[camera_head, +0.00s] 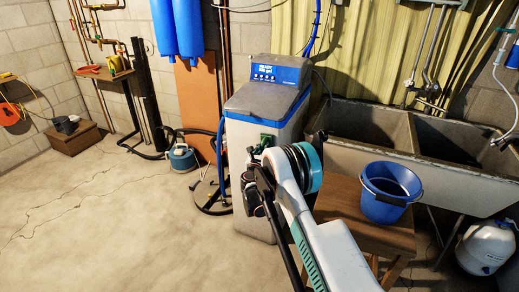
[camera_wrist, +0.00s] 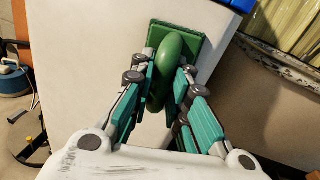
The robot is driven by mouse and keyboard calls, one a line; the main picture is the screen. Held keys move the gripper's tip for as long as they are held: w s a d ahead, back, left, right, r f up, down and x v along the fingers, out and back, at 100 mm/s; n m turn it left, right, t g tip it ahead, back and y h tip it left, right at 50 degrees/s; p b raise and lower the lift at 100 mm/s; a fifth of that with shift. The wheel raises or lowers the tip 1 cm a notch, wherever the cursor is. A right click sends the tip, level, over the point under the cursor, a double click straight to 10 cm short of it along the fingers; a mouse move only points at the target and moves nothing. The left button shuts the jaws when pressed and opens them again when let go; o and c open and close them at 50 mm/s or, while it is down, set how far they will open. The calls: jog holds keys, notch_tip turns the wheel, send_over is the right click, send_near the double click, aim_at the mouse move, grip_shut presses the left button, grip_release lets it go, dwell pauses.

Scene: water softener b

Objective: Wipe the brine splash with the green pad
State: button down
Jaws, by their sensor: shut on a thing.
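The green pad (camera_wrist: 175,45) has a flat rectangular plate and a rounded handle. My gripper (camera_wrist: 168,82) is shut on that handle, its teal-lined fingers on either side. The pad's plate faces the pale front of the water softener (camera_wrist: 85,70); I cannot tell whether it touches. In the head view my gripper (camera_head: 258,157) is at the front of the softener (camera_head: 238,140), and a bit of the green pad (camera_head: 267,141) shows beyond my wrist. I cannot make out the brine splash in either view; the pad and my arm hide part of the front.
A blue bucket (camera_head: 389,190) stands on a wooden stool (camera_head: 340,205) right of my arm. A concrete double sink (camera_head: 440,145) is behind it. A blue-and-black vacuum (camera_head: 182,158) with a hose lies left of the softener. The floor (camera_head: 110,225) at the left is clear.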

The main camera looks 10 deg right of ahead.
jog(key=shift+s+d, duration=0.35)
jog(key=shift+d, duration=0.35)
jog(key=w+a, duration=0.2)
jog(key=a, duration=0.1)
jog(key=shift+w+a, duration=0.1)
jog(key=shift+a, duration=0.05)
jog(key=shift+a, duration=0.1)
jog(key=shift+w+a+v, duration=0.1)
jog(key=shift+a+v, duration=0.05)
jog(key=shift+v, duration=0.85)
jog(key=shift+w+a+v, duration=0.1)
jog(key=shift+a+v, duration=0.05)
jog(key=shift+v, duration=0.8)
jog(key=shift+a+v, duration=0.15)
jog(key=shift+v, duration=0.85)
